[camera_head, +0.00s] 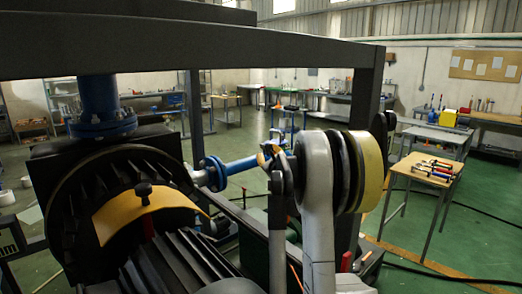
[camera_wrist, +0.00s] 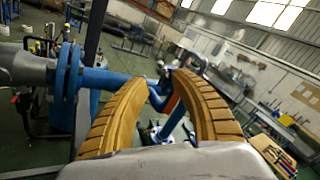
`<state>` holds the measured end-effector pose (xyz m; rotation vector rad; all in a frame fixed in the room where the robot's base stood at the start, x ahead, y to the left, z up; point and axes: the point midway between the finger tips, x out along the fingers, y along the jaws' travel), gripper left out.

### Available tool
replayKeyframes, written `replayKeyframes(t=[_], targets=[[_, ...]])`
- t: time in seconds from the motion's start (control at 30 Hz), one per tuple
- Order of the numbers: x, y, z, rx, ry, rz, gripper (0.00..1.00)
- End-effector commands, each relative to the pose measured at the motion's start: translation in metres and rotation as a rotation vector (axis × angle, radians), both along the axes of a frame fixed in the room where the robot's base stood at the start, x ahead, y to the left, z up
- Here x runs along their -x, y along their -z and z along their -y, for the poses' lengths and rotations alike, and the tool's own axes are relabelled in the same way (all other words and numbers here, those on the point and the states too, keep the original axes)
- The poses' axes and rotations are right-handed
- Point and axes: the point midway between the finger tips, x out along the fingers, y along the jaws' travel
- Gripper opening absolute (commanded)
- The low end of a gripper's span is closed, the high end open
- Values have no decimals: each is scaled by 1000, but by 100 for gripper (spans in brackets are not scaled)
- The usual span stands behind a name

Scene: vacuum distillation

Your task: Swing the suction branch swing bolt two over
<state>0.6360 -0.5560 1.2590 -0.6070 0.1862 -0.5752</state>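The blue suction branch pipe (camera_head: 241,164) runs right from a bolted flange (camera_head: 215,173) in the head view. My gripper (camera_head: 268,155) is at its right end, partly hidden by my arm. In the wrist view the pipe (camera_wrist: 108,79) leaves the flange (camera_wrist: 70,73) and passes behind the left tan finger. My gripper (camera_wrist: 160,80) has its two curved fingers apart there. Blue fittings (camera_wrist: 156,98) and an orange part (camera_wrist: 171,103) show in the gap. I cannot tell which piece is swing bolt two, or whether a finger touches it.
A dark frame beam (camera_head: 200,45) crosses above, with an upright post (camera_head: 362,150) behind my arm. A ribbed black machine with a yellow guard (camera_head: 135,212) stands at left.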

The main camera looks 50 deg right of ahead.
Motion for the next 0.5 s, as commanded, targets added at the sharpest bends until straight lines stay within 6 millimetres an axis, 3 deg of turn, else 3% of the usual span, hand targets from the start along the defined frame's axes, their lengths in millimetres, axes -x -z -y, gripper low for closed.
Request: replayKeyframes(t=[0.3,0.5], targets=[[-52,1,36,-4,1,3,30],[-75,0,51,-5,2,4,30]])
